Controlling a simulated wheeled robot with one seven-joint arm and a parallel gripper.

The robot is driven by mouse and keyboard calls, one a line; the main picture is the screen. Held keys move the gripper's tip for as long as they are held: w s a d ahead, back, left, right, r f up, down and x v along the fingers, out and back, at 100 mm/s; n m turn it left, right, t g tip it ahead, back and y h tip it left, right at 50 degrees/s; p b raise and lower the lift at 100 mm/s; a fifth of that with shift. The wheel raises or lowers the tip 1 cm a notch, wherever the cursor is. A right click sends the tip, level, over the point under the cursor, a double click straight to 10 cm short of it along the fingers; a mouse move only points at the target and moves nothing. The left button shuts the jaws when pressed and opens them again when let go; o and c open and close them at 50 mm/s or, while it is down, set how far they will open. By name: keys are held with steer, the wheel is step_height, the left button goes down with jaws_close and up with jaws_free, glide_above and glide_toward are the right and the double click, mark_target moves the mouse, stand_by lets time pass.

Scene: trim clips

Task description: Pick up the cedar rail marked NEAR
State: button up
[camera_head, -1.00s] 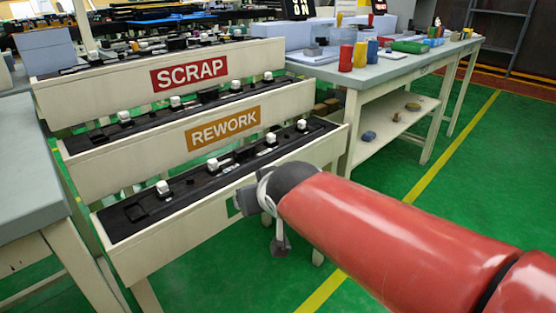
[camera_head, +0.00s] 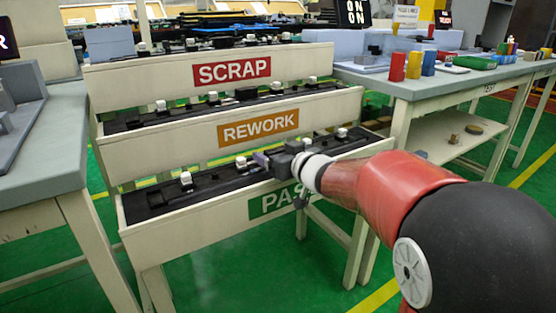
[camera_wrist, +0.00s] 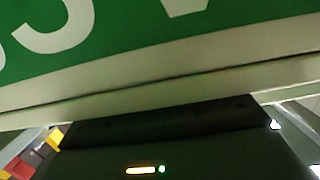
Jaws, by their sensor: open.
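I cannot make out a cedar rail or a NEAR marking in either view. My gripper (camera_head: 264,160) is at the front tier of the stepped rack (camera_head: 190,217), over its black channel near the green sign (camera_head: 262,207) reading "PA…". It is open; I see nothing held, though its fingertips are small and partly hidden by the arm. In the wrist view, the green sign (camera_wrist: 110,45) with white letters fills the top, above the rack's pale edge. My dark gripper body covers the lower middle there.
The rack has SCRAP (camera_head: 232,71) and REWORK (camera_head: 258,126) tiers behind, with small white-topped blocks in the channels. A grey-topped table (camera_head: 50,135) stands close on the left. Another table (camera_head: 432,82) at right holds coloured blocks. Green floor is open at the lower middle.

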steer(key=shift+x, duration=1.35)
steer(key=c, duration=1.1)
steer(key=shift+c, duration=0.8)
steer(key=shift+r, duration=0.1)
